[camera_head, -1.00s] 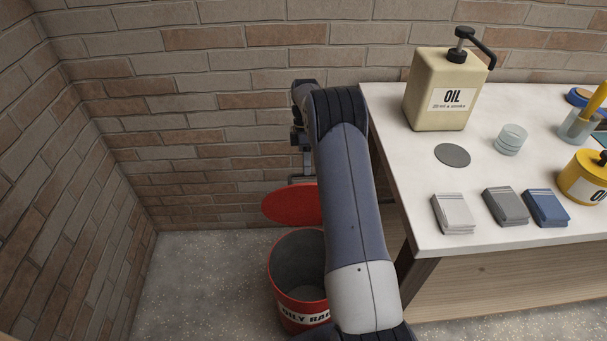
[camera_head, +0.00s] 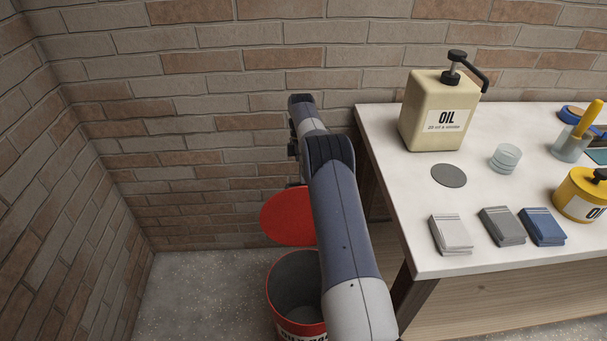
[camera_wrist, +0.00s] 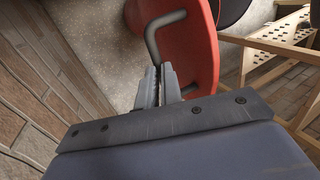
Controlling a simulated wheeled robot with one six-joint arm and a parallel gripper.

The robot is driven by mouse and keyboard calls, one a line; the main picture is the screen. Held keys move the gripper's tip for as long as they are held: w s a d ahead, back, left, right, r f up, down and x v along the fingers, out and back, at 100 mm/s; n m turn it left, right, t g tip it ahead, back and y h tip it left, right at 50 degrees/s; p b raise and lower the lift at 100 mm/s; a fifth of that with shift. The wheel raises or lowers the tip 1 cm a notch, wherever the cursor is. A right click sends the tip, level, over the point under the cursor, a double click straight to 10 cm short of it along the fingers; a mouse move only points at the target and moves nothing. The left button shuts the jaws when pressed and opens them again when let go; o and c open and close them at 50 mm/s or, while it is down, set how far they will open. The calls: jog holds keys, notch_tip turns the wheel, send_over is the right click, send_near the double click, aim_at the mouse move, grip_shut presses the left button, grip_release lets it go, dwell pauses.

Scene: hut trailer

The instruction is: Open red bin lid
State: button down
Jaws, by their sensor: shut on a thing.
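The red bin (camera_head: 283,312) stands on the floor left of the table, its dark grey inside showing. Its label is cut off by the frame's bottom edge. The red lid (camera_head: 288,217) is raised behind the opening, tilted up near the brick wall. My arm hides its right part. In the wrist view the lid (camera_wrist: 197,60) carries a bent grey handle (camera_wrist: 153,35). My gripper (camera_wrist: 161,72) is shut on this handle, near its lower end. In the head view the fingers are hidden behind my arm.
The white table (camera_head: 400,210) stands close on the right, with an oil pump can (camera_head: 437,110), folded cloths (camera_head: 501,226) and a yellow oil tin (camera_head: 580,195). The brick wall (camera_head: 220,150) is close behind the lid. Floor left of the bin (camera_head: 190,300) is clear.

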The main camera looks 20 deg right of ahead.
jog(key=f, duration=0.2)
jog(key=s+f, duration=0.1)
jog(key=shift+s+a+f+g, duration=0.15)
jog(key=shift+f+g, duration=0.15)
jog(key=shift+f, duration=0.05)
jog(key=shift+c, duration=2)
grip_release()
jog(key=shift+r, duration=0.55)
jog(key=shift+c, duration=1)
jog(key=r, duration=0.3)
jog(key=shift+w+r, duration=0.1)
jog(key=shift+w, duration=0.1)
jog(key=c, duration=0.9)
notch_tip(320, 180, up, 8)
jog(key=shift+f+p, duration=0.15)
jog(key=shift+p, duration=0.8)
